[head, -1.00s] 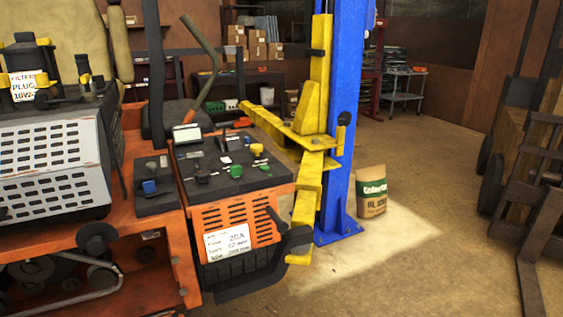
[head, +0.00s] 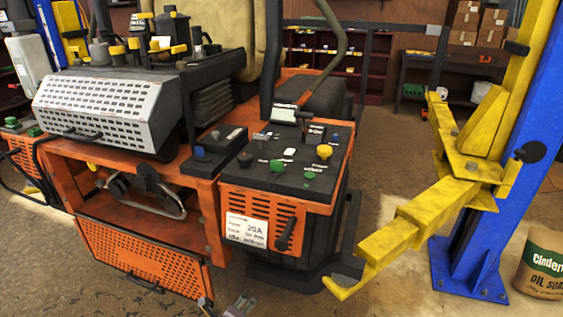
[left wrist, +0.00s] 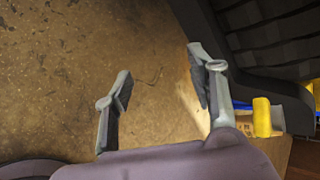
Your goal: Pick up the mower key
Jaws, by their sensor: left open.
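The orange mower (head: 140,250) stands at the left and middle of the head view. Its dark control panel (head: 265,180) carries a green knob (head: 310,172), a yellow knob (head: 324,152), a blue knob (head: 334,137) and several small black and white parts. I cannot make out for certain which part is the key. My left gripper (head: 224,305) shows at the bottom edge, low in front of the mower and apart from the panel. In the left wrist view the left gripper (left wrist: 160,68) is open and empty above the brown floor. My right gripper is not in view.
A yellow lift arm (head: 420,215) reaches out right of the mower from the blue lift post (head: 505,170). A bag (head: 540,262) stands on the floor at the far right. Shelves and a table with boxes (head: 475,25) stand behind. Floor shows in front of the lift arm.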

